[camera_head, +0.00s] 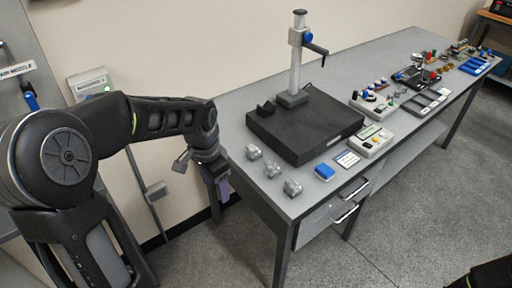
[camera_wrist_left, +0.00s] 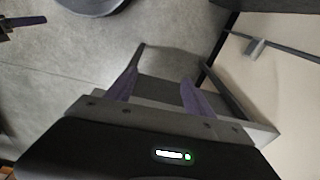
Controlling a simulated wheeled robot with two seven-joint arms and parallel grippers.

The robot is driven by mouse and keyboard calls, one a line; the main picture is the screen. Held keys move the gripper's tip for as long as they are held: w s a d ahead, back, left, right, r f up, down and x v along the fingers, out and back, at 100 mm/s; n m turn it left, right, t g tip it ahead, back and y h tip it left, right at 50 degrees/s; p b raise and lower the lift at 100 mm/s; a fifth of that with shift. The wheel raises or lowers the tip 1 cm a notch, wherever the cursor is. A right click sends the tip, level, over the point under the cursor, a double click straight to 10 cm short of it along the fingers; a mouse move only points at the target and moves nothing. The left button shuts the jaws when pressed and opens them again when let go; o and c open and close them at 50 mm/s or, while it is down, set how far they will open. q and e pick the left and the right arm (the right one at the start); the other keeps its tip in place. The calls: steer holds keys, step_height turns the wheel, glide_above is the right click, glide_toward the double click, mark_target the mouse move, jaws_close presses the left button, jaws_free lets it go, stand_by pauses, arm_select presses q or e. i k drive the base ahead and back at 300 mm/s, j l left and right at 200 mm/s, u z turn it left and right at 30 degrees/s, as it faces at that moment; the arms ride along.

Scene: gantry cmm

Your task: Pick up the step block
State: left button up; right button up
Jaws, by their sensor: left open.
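Three small grey metal parts stand in a row on the near left end of the bench: a far one (camera_head: 253,152), a middle one (camera_head: 272,169) and a near one (camera_head: 292,188). They look stepped or blocky, but they are too small to tell which is the step block. My left gripper (camera_head: 222,188) hangs left of the bench's end, pointing down, apart from these parts. In the left wrist view its two purple-grey fingers (camera_wrist_left: 158,88) are spread and empty over the floor.
The grey bench (camera_head: 235,111) has a black base plate (camera_head: 310,130) with an upright stand (camera_head: 296,60) behind the parts. A wall box (camera_head: 91,84) is behind my left arm.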

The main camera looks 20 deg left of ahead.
mark_target(253, 153)
steer(key=i, duration=0.9)
